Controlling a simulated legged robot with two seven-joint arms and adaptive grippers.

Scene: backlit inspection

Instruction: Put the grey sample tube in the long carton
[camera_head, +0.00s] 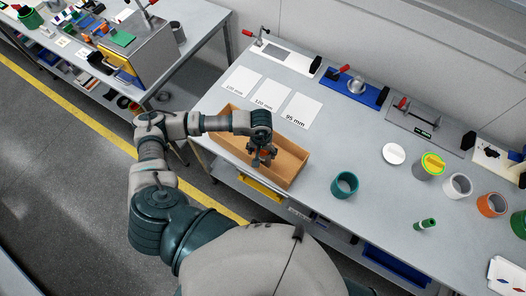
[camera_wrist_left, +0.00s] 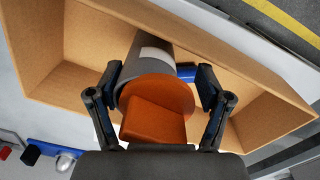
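The long carton (camera_head: 287,163) is an open tan box at the left end of the bench, and its walls fill much of the left wrist view (camera_wrist_left: 85,45). The grey sample tube (camera_wrist_left: 142,72) has a white label and an orange cap with a raised tab facing the wrist camera. It is inside the carton's outline, with its far end against or near the carton's inside. My left gripper (camera_head: 262,158) is over the carton. Its two fingers (camera_wrist_left: 158,92) stand either side of the cap, apart, with a gap visible at the right finger. My right gripper is out of view.
A teal ring (camera_head: 344,185) stands right of the carton. White size cards (camera_head: 297,110) lie behind it. A white disc (camera_head: 393,154), several cups and a small green tube (camera_head: 425,224) are to the right. The bench middle is mostly clear.

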